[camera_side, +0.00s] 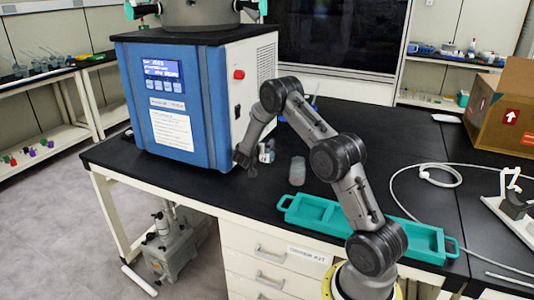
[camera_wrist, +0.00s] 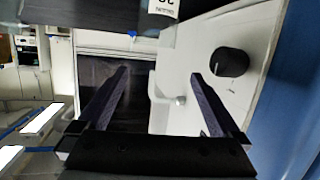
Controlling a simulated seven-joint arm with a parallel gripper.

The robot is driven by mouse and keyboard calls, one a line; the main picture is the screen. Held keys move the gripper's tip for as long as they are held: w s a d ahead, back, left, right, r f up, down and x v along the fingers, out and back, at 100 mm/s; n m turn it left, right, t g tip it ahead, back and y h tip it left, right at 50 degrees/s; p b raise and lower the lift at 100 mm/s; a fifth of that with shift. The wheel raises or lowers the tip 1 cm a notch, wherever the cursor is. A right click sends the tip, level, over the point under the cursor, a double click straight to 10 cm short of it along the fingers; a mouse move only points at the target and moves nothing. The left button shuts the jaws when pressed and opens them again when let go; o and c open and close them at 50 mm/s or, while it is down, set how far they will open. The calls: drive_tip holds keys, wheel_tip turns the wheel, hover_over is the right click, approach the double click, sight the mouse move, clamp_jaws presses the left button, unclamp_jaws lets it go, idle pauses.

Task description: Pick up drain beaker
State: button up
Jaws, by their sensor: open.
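My gripper (camera_side: 244,157) is low beside the right side panel of the blue and white freeze dryer (camera_side: 205,95), close to the black bench top. In the wrist view my gripper (camera_wrist: 163,100) shows two dark fingers spread wide apart, with nothing clearly held. A small whitish object (camera_side: 266,152), possibly the drain beaker, stands just right of my gripper; its shape is partly hidden.
A black knob (camera_wrist: 229,62) sticks out of the dryer's side panel. A teal tray (camera_side: 325,214) lies near the bench's front edge beneath my arm. A white cable (camera_side: 425,172) and a cardboard box (camera_side: 500,115) are at the right.

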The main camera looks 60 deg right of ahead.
drive_tip(key=shift+m+g+y, duration=0.3)
drive_tip(key=shift+m+g, duration=0.1)
drive_tip(key=f, duration=0.4)
drive_tip(key=shift+s+d+f, duration=0.1)
drive_tip(key=shift+d+f, duration=0.15)
drive_tip(key=shift+f, duration=0.15)
hover_over(265, 163)
drive_tip(key=f, duration=0.2)
drive_tip(key=shift+w+d+f, duration=0.25)
drive_tip(key=shift+d+f, duration=0.1)
drive_tip(key=shift+d, duration=0.05)
drive_tip(key=shift+x, duration=2.9)
drive_tip(key=shift+s+r, duration=0.15)
drive_tip(key=c, duration=1.3)
drive_tip(key=shift+r, duration=0.25)
